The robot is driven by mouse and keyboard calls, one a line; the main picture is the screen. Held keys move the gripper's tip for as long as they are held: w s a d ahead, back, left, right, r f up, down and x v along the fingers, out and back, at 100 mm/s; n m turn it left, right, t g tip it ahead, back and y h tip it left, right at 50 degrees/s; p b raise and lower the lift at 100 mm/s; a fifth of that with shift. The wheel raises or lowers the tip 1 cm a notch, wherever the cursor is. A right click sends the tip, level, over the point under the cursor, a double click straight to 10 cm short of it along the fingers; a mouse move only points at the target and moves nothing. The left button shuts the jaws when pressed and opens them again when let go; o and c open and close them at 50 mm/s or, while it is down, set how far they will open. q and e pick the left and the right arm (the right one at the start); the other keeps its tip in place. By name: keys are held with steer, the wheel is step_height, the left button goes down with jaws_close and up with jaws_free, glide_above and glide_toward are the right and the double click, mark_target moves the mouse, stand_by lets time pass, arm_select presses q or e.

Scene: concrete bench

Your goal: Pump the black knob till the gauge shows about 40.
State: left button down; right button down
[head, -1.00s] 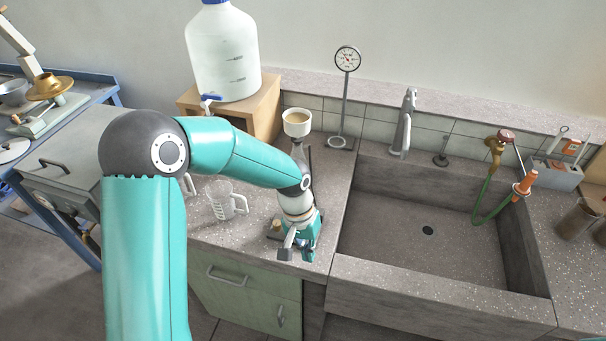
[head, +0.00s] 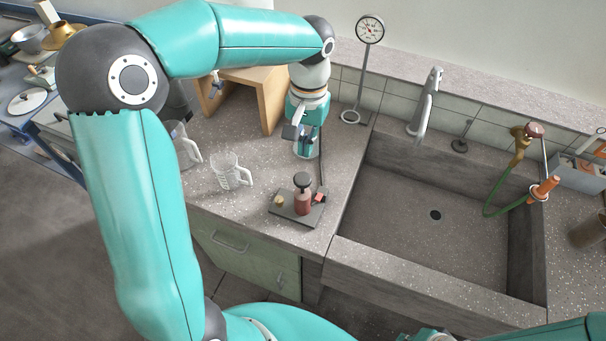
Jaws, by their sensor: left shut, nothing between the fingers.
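The hand pump stands on a dark base plate (head: 281,211) near the counter's front edge. Its black knob (head: 302,180) sits on top of a reddish body (head: 302,203), uncovered. The round gauge (head: 370,29) stands on a thin post at the back of the counter; its white dial faces me, but its reading is too small to tell. My left gripper (head: 305,153) is shut and empty, pointing down behind and above the knob, apart from it in the picture. My right gripper cannot be made out; only parts of my arms show at the bottom edge.
A clear measuring jug (head: 228,172) stands left of the pump, with another clear jug (head: 183,145) partly behind my left arm. A wooden stand (head: 268,98) is behind. The stone sink (head: 400,215) opens to the right, with a grey tap (head: 424,105) at its back.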

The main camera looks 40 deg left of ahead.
mark_target(304, 175)
arm_select(q)
steer(key=shift+s+d+f+b, duration=0.1)
steer(key=shift+s+f+b, duration=0.1)
steer(key=shift+f+b, duration=1.45)
steer(key=shift+s+f+b, duration=0.15)
steer(key=shift+f+b, duration=1.25)
steer(key=shift+f, duration=0.45)
step_height(304, 175, down, 4)
steer(key=b, duration=0.3)
steer(key=shift+f, duration=0.1)
steer(key=w+p, duration=0.1)
steer(key=w, duration=0.1)
steer(key=w+r+p, duration=0.1)
steer(key=shift+a+r+p, duration=0.1)
steer(key=shift+a+p, duration=0.2)
steer(key=shift+a, duration=0.1)
steer(key=shift+r, duration=0.15)
